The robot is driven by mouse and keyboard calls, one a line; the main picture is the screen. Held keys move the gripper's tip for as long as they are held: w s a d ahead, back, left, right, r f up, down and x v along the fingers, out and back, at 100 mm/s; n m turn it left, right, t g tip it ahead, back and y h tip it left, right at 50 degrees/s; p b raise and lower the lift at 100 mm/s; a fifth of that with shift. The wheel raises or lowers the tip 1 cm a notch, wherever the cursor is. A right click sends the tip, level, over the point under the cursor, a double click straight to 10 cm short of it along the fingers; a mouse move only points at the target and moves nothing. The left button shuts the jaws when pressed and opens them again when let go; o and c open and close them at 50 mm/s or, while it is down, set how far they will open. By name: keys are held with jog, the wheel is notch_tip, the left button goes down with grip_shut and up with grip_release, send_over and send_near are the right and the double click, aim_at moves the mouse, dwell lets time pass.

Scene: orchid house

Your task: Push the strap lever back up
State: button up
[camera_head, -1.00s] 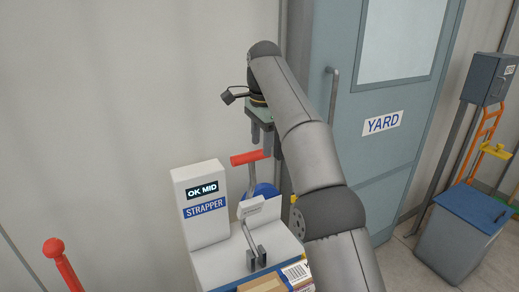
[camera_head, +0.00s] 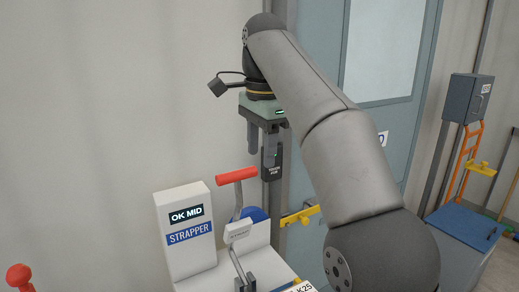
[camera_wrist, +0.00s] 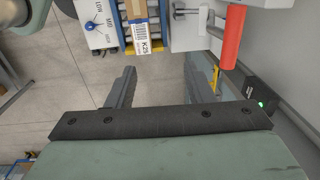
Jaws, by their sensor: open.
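The strap lever is a grey arm with a red cross handle (camera_head: 236,175) on the strapper (camera_head: 186,236), a white machine with a display reading OK MID. The lever stands raised and slightly tilted in the head view. The red handle (camera_wrist: 232,38) also shows at the upper right of the wrist view. My gripper (camera_head: 262,160) points down, above and slightly right of the handle in the head view. Its two fingers (camera_wrist: 160,82) are apart with nothing between them. I see no contact between the fingers and the handle.
A cardboard box with a label (camera_wrist: 140,25) lies by the strapper. A red-knobbed post (camera_head: 18,275) stands at the left. A yellow catch (camera_head: 300,216) and the blue-grey door (camera_head: 385,80) are behind my arm. A blue-lidded bin (camera_head: 468,232) stands at right.

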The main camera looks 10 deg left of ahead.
jog(key=shift+f, duration=0.2)
jog(key=c, duration=0.7)
jog(key=f+t+y+b, duration=0.1)
jog(key=b, duration=0.2)
jog(key=s+f+t+y+b, duration=0.1)
jog(key=y+b, duration=0.1)
jog(key=b, duration=0.1)
jog(key=f+n+t+y+b, duration=0.1)
jog(key=f+t+y+b, duration=0.1)
jog(key=b, duration=0.1)
jog(key=shift+s+a+f, duration=0.1)
jog(key=shift+s+a, duration=0.15)
jog(key=shift+a, duration=0.1)
grip_shut()
jog(key=m+t+y+b, duration=0.1)
jog(key=t+y, duration=0.2)
jog(key=t, duration=0.1)
send_near(236, 178)
jog(key=x, duration=0.6)
jog(key=shift+w+a+f, duration=0.15)
jog(key=shift+a, duration=0.1)
